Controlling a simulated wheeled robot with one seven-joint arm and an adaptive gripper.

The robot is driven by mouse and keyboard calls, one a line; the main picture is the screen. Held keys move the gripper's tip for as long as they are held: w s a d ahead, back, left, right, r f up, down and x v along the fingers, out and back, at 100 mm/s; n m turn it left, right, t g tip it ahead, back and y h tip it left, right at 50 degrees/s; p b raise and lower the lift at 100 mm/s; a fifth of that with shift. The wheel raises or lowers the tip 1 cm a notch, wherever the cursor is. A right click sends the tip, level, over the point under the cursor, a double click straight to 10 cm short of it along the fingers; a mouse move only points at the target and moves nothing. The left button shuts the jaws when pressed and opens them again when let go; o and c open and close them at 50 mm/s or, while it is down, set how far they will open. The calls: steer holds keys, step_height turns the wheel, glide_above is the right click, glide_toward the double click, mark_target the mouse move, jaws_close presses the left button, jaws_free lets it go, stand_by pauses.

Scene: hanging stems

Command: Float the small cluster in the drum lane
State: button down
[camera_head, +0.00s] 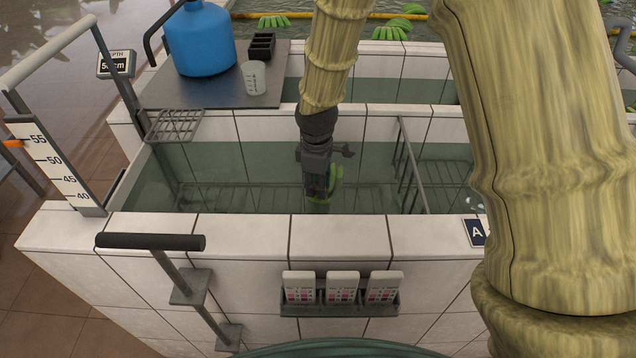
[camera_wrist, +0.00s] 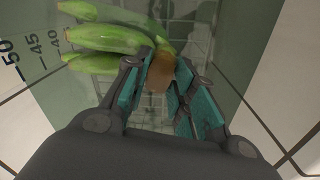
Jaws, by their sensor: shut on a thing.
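My gripper (camera_head: 318,182) is shut on the brown crown of a small green banana cluster (camera_head: 336,184). In the wrist view my gripper (camera_wrist: 165,92) has its teal-padded fingers on the crown, and the cluster's green fingers (camera_wrist: 108,40) point left. My gripper hangs down into the front tiled tank, over green water (camera_head: 250,160). I cannot tell whether the cluster touches the water. A blue drum (camera_head: 198,38) stands on a grey shelf at the back left. Which stretch of water is the drum lane is not marked in view.
A mesh divider (camera_head: 411,165) stands in the tank to the right. A wire rack (camera_head: 175,125) sits at the left corner. A depth gauge (camera_head: 55,170) with a handle stands at the left. The front wall carries a label A (camera_head: 476,232). More green clusters (camera_head: 392,30) float in the back channel.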

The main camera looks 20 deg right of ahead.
steer(key=shift+f+b, duration=0.55)
steer(key=shift+f, duration=1.75)
steer(key=shift+f, duration=1.05)
steer(key=c, duration=1.1)
jaws_free()
steer(key=r, duration=1.1)
steer(key=shift+s+a+r, duration=0.15)
steer(key=shift+s+r, duration=0.1)
steer(key=shift+r, duration=0.15)
step_height(320, 180, up, 18)
steer(key=p, duration=1.5)
glide_above(318, 201)
steer(key=w, duration=0.1)
steer(key=shift+f, duration=0.1)
